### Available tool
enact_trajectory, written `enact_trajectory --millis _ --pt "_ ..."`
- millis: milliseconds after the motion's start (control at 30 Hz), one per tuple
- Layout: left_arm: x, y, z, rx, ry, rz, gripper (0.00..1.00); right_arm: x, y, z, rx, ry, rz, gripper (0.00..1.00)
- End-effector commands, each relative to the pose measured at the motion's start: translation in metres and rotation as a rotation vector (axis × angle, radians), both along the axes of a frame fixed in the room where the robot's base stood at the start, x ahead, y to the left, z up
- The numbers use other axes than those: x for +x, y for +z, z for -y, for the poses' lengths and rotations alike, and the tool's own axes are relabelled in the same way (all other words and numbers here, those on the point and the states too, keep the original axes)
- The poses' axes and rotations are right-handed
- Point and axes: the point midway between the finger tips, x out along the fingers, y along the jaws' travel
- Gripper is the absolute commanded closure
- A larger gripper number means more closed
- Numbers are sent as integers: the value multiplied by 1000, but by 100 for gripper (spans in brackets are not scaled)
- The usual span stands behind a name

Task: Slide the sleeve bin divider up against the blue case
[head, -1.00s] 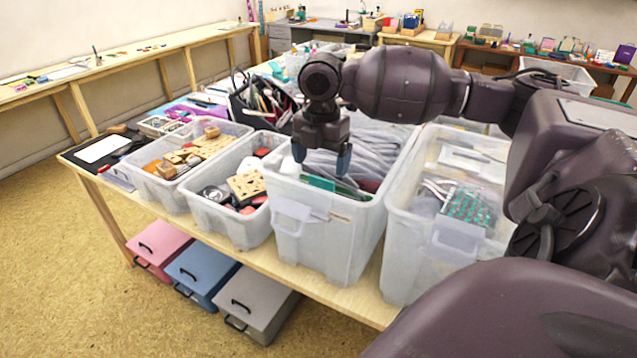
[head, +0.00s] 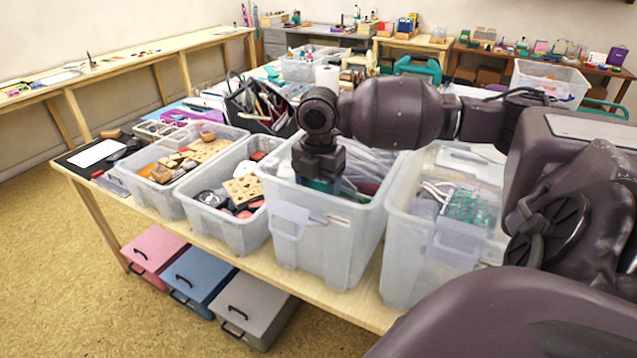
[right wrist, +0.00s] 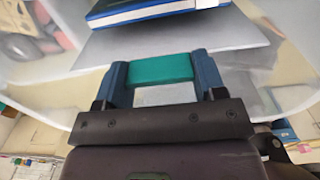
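The sleeve bin divider seems to be a grey sheet (right wrist: 235,65) with a green tab (right wrist: 160,68); the tab also shows below my right gripper in the head view (head: 318,185). My right gripper (right wrist: 160,66) reaches down into a clear bin (head: 335,245). Its blue fingers sit flush against both ends of the tab and look shut on it. The blue case (right wrist: 150,10) lies beyond the sheet at the top of the right wrist view, and a strip of grey shows between them. The right arm hides it in the head view. My left gripper is not in view.
Clear bins stand close on both sides: one with stamps and red pieces (head: 240,235), one with a green-dotted item (head: 465,207). A black caddy with tools (head: 262,105) is behind. Pink, blue and grey boxes sit below the table.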

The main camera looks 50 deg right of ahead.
Motion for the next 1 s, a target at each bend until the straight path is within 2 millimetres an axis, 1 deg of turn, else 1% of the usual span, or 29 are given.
enact_trajectory --millis 33,233,367,500,567,700,767,1000 --pt "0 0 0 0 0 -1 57 0 0 0 0 0 0 47" --pt "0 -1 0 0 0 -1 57 0 0 0 0 0 0 78" --pt "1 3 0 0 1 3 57 1 2 3 0 -1 1 79" --pt "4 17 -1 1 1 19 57 5 6 18 1 -5 4 79" --pt "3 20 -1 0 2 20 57 8 7 26 1 -5 5 79" --pt "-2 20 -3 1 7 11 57 12 5 42 0 -3 3 79" --pt "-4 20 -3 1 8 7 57 14 4 46 0 -3 2 79" --pt "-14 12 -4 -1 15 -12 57 15 1 50 0 0 0 79"
